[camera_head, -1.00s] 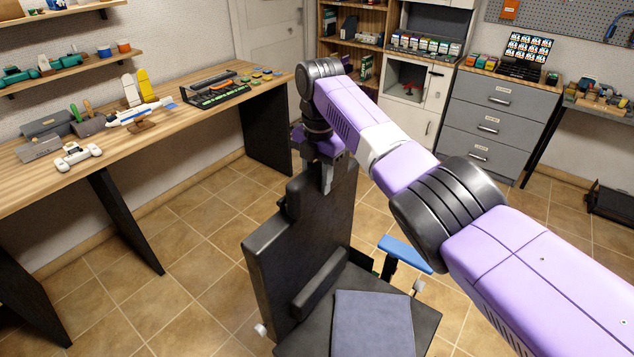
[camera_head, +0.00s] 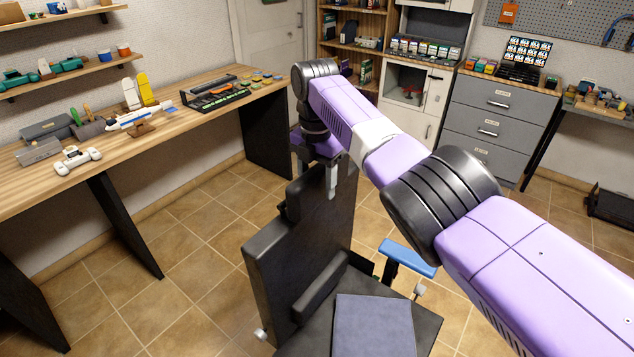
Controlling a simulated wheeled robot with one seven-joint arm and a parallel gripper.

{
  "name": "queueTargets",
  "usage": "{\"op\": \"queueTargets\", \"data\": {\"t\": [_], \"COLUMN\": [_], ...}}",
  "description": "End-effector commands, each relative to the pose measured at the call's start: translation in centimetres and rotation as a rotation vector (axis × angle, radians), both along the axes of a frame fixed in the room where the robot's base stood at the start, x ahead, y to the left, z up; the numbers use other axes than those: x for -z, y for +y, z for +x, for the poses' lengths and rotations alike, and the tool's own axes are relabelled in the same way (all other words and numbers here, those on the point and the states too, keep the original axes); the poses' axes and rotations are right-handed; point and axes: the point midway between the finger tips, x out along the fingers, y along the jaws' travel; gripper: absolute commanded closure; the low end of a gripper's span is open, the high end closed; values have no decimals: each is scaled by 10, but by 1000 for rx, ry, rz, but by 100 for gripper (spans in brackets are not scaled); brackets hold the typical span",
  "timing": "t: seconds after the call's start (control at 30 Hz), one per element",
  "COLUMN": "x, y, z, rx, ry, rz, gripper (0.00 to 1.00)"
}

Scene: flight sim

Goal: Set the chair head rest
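The black chair (camera_head: 297,248) stands in the lower middle, its tall back upright and its blue-grey seat pad (camera_head: 372,325) at the bottom of the view. My gripper (camera_head: 331,185) points down at the top of the chair back, partly hidden by my purple arm. A pale finger shows against the upper front of the back, by the head rest area. A small dark pad (camera_head: 290,203), which may be the head rest, sticks out on the left side of the upper back. I cannot tell whether the gripper holds anything.
A blue armrest (camera_head: 407,257) juts out right of the chair. A wooden workbench (camera_head: 165,137) with model planes runs along the left wall. Grey drawers (camera_head: 492,122) and shelves stand at the back. Tiled floor is free between bench and chair.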

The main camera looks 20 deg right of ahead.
Motion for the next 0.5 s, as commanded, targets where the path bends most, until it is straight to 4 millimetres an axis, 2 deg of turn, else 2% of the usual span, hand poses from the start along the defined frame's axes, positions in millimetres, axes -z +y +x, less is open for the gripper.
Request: {"op": "queueTargets", "data": {"t": [0.17, 0.27, 0.5], "x": [-1, -8, -45], "y": [0, 0, 1], "z": [0, 1, 2], "rx": [0, -1, 0], "ry": [-1, -4, -4], "rz": [2, 2, 1], "gripper": [42, 42, 42]}}
